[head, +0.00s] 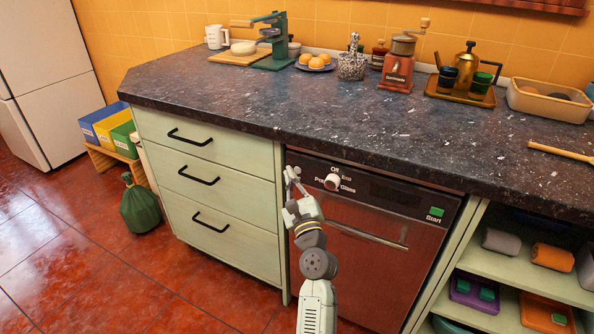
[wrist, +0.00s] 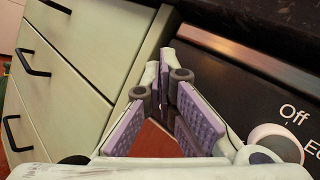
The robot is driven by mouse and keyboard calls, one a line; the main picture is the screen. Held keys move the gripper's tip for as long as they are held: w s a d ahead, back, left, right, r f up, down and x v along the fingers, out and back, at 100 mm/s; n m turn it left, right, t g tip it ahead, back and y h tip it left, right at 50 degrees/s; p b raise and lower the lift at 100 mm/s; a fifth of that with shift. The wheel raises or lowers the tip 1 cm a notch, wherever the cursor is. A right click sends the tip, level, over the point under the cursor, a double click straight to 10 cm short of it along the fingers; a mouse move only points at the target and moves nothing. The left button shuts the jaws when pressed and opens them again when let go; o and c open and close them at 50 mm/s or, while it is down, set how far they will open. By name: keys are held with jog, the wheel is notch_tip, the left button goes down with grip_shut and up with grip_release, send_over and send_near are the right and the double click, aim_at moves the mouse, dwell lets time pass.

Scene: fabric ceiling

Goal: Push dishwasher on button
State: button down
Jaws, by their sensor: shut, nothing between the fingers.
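The dishwasher (head: 385,265) is built in under the dark worktop, with a dark control panel and a reddish-brown door. A green button marked "Start" (head: 435,213) is at the panel's right end. A pale round knob (head: 332,181) is at its left, with labels including "Off", "Eco" and "Glass" around it. The knob also shows at the lower right of the wrist view (wrist: 275,143). My gripper (head: 291,174) is shut and empty, at the panel's left edge, left of the knob. In the wrist view its fingertips (wrist: 168,65) meet near the drawer-dishwasher gap. The Start button is outside the wrist view.
Green drawers (head: 205,185) with black handles stand left of the dishwasher. Open shelves (head: 520,265) with containers are at the right. The worktop (head: 330,115) overhangs the panel; a coffee grinder (head: 398,68) and other items stand at its back. The dishwasher's bar handle (head: 370,236) crosses the door.

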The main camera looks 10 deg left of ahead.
jog(key=s+p, duration=0.1)
jog(key=s, duration=0.2)
jog(key=s+a+p, duration=0.1)
jog(key=s, duration=0.1)
jog(key=shift+s+a, duration=0.2)
jog(key=shift+s, duration=0.2)
jog(key=c, duration=2.3)
grip_release()
